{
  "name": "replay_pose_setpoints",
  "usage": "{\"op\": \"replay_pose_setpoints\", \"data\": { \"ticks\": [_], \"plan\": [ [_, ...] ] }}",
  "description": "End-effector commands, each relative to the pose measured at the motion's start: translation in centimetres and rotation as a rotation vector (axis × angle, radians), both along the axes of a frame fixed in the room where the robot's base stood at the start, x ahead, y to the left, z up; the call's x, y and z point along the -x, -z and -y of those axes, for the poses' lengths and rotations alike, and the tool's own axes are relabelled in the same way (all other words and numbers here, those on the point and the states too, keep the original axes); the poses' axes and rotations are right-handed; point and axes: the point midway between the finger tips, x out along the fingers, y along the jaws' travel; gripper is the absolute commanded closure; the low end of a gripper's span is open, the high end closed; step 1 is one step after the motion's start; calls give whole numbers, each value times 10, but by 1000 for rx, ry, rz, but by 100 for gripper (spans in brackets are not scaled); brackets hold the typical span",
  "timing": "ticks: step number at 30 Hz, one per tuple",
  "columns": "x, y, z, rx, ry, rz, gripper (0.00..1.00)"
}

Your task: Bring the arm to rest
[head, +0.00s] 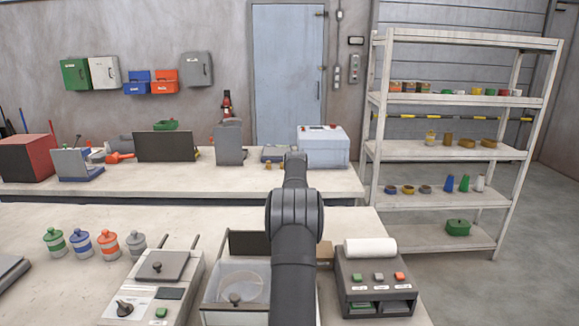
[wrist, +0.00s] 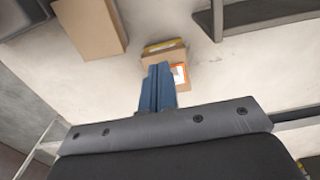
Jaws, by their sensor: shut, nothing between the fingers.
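My gripper shows in the wrist view as two blue fingers (wrist: 157,88) pressed together with nothing between them. They point at a small cardboard box (wrist: 168,56) with a yellow strip and an orange-and-white label; I cannot tell whether they touch it. In the head view my dark arm stands up from the bottom centre and reaches out over the near bench (head: 100,214). The gripper itself is hidden behind the arm there.
A bagging machine with a clear-lidded bin (head: 238,283) and a unit with a white roll (head: 370,248) flank my arm. Several lidded jars (head: 108,243) stand left. A larger cardboard box (wrist: 90,25) lies near my fingers. A shelf rack (head: 455,148) stands right.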

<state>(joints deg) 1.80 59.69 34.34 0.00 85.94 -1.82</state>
Motion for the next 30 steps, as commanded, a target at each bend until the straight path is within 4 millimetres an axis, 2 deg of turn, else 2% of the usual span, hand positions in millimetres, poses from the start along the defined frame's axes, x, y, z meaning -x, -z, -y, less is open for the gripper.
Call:
{"op": "replay_pose_setpoints", "data": {
  "ticks": [4,8,20,30],
  "plan": [
    [0,7,0,0,0,-2,100],
    [1,24,0,0,0,-4,100],
    [1,102,0,0,0,-3,100],
    [18,100,0,0,0,-1,100]
  ]
}}
